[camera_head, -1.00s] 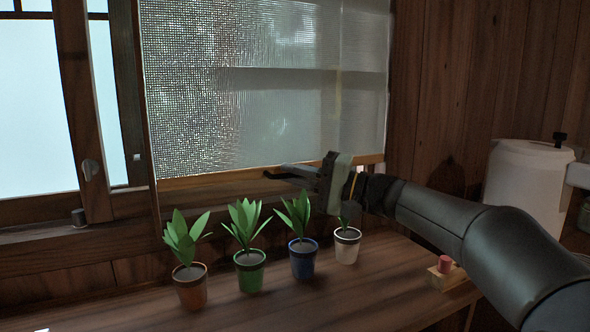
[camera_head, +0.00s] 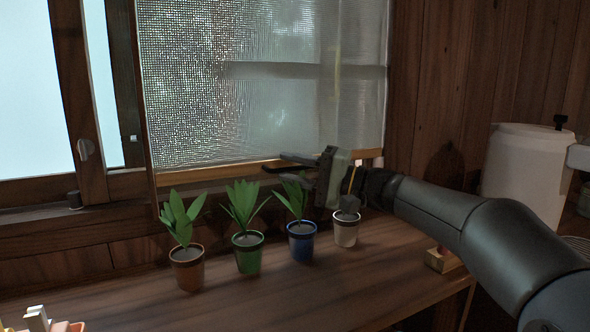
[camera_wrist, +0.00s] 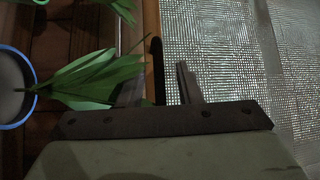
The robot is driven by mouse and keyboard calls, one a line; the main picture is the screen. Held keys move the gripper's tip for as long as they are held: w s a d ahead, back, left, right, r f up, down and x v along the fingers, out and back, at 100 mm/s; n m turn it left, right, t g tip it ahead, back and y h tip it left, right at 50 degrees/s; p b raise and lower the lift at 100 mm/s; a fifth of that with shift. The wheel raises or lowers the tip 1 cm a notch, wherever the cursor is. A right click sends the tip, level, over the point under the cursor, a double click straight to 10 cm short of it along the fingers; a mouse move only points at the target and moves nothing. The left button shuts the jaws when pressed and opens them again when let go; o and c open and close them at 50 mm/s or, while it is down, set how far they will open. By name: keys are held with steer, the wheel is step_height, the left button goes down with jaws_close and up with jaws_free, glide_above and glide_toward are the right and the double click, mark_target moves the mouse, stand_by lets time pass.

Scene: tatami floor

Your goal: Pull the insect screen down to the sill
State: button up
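The insect screen (camera_head: 230,110) is a pale mesh covering much of the window. Its light wooden bottom bar (camera_head: 215,174) hangs above the dark sill (camera_head: 100,222), with a gap between them. My gripper (camera_head: 275,162) reaches leftward across the bar, in front of the screen. In the wrist view, its two dark fingers (camera_wrist: 172,75) stand apart with mesh showing between them. One finger overlaps the edge of the wooden bar (camera_wrist: 151,20); the other lies over the mesh (camera_wrist: 235,50). I cannot tell whether they touch the bar.
Potted plants stand below the screen in brown (camera_head: 188,270), green (camera_head: 248,254), blue (camera_head: 301,243) and white (camera_head: 346,231) pots. A wooden block (camera_head: 442,261) lies at right. A white container (camera_head: 525,175) stands farther right. The front counter is mostly clear.

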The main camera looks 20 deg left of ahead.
mark_target(290, 119)
steer(key=shift+d, duration=0.1)
steer(key=d+f+p, duration=0.2)
steer(key=d+p, duration=0.1)
steer(key=d, duration=1.4)
steer(key=shift+s+f, duration=0.2)
steer(key=shift+s, duration=0.25)
